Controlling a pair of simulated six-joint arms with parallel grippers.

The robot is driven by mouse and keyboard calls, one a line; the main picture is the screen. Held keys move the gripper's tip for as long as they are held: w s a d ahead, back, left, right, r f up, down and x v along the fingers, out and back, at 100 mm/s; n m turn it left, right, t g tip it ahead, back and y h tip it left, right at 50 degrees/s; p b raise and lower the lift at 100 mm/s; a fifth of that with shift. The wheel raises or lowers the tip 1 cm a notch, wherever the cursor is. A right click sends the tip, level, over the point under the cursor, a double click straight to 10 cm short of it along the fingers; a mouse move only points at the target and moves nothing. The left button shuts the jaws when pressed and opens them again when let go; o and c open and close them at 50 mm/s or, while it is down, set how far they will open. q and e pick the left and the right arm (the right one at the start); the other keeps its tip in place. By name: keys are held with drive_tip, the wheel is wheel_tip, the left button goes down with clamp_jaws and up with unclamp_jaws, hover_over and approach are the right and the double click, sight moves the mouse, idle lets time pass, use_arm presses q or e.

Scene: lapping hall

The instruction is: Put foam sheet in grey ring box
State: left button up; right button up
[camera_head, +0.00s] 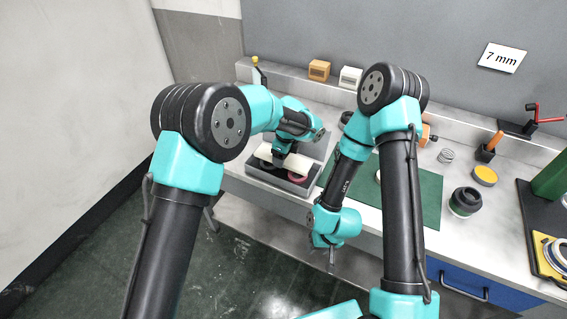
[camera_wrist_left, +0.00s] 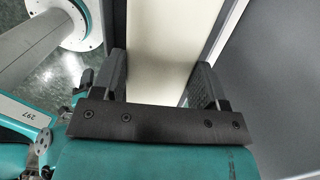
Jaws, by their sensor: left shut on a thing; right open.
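The foam sheet is a cream slab (camera_head: 298,163) at the grey ring box in the head view. It also fills the space between my left fingers in the left wrist view (camera_wrist_left: 160,45). My left gripper (camera_head: 281,160) is shut on the sheet, over the box; its fingertips are partly hidden by the arm in the head view. The grey ring box (camera_head: 282,189) stands at the left end of the bench and shows a dark inside and a pink ring. Whether the sheet touches the box floor, I cannot tell. My right gripper (camera_head: 331,259) is open and empty in front of the bench edge.
A green mat (camera_head: 428,190) lies right of the box, partly behind my right arm. A dark green-banded jar (camera_head: 465,202), a yellow-topped tin (camera_head: 485,175) and a wire spring (camera_head: 445,156) stand further right. Orange (camera_head: 319,70) and white (camera_head: 350,77) blocks sit on the back ledge.

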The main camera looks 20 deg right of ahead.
sight(283, 172)
use_arm(q)
drive_tip(key=shift+f, duration=1.95)
drive_tip(key=shift+f, duration=0.2)
drive_tip(key=o, duration=0.9)
drive_tip(key=shift+r, duration=0.15)
drive_tip(key=r, duration=0.8)
drive_tip(key=s+d+r, duration=0.1)
drive_tip(key=r, duration=0.3)
